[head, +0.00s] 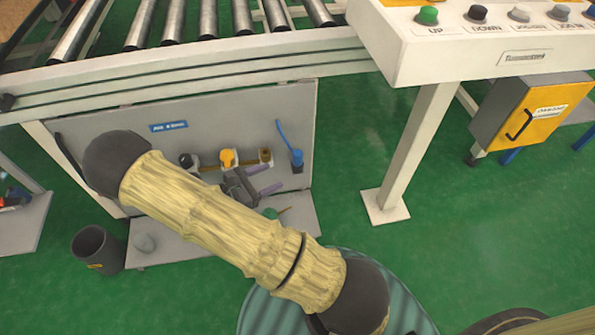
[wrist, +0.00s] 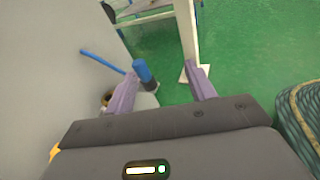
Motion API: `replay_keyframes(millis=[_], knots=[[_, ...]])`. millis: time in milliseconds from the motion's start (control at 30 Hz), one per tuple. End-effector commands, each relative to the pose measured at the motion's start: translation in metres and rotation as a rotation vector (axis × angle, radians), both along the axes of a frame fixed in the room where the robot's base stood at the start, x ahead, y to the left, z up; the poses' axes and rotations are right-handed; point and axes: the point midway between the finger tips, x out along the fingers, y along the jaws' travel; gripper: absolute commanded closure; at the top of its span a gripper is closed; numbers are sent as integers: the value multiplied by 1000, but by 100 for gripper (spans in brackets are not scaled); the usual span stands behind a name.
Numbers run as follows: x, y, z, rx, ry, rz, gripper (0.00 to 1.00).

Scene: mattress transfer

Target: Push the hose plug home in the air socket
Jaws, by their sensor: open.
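The blue hose plug (head: 297,157) is at the right end of the grey panel, with a thin blue hose (head: 281,134) running up from it. The plug also shows in the wrist view (wrist: 143,71), beyond the fingertips and nearer the left finger. A brass fitting (head: 265,155), which looks like the air socket, is on the panel left of the plug. It is partly hidden behind the left finger in the wrist view (wrist: 107,97). My gripper (head: 276,174) is open and empty, with its two purple fingers pointing toward the plug, apart from it.
An orange valve (head: 228,158) and a dark knob (head: 187,160) are further left on the panel (head: 110,122). The roller conveyor (head: 190,75) lies above. A white leg (head: 415,150) stands to the right. A dark bin (head: 97,250) is at lower left.

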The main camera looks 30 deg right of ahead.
Motion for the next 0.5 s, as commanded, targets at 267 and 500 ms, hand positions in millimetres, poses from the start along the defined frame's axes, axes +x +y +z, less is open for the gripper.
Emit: replay_keyframes(millis=[267, 500], knots=[[27, 22, -65, -190, 40, 200, 45], [30, 25, -64, -207, 42, 219, 45]])
